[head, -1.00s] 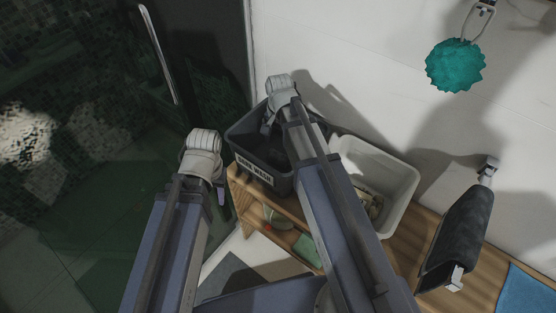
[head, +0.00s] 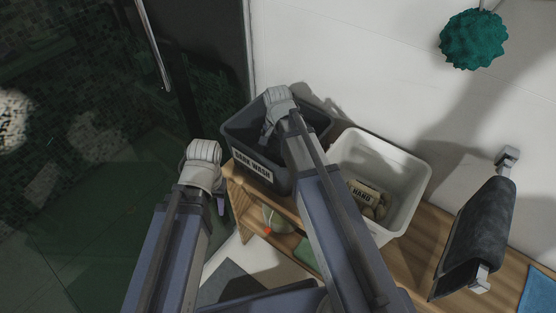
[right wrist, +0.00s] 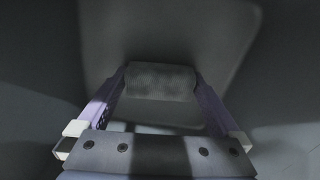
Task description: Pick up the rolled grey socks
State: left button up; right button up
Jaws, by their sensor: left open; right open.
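The rolled grey socks (right wrist: 160,82) show in the right wrist view as a ribbed grey roll on the dark bin's floor. My right gripper (right wrist: 160,77) is open, with one purple finger at each end of the roll. I cannot tell whether they touch it. In the head view my right gripper (head: 268,132) reaches down into the dark grey bin (head: 243,160) labelled "DARK WASH"; the socks are hidden there. My left gripper (head: 220,204) is open and empty, left of the bin and outside it, partly hidden behind its wrist.
A white bin (head: 416,185) with a tan "HAND" label and items inside stands right of the dark bin on a wooden bench (head: 420,265). A dark towel roll (head: 478,235) and a teal sponge (head: 473,40) hang on the wall. Dark glass is at left.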

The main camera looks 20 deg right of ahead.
aim_at(278, 150)
jog(key=c, duration=1)
jog(key=shift+o, duration=0.2)
jog(key=shift+r, duration=0.1)
notch_tip(278, 150, up, 10)
jog(key=p, duration=1)
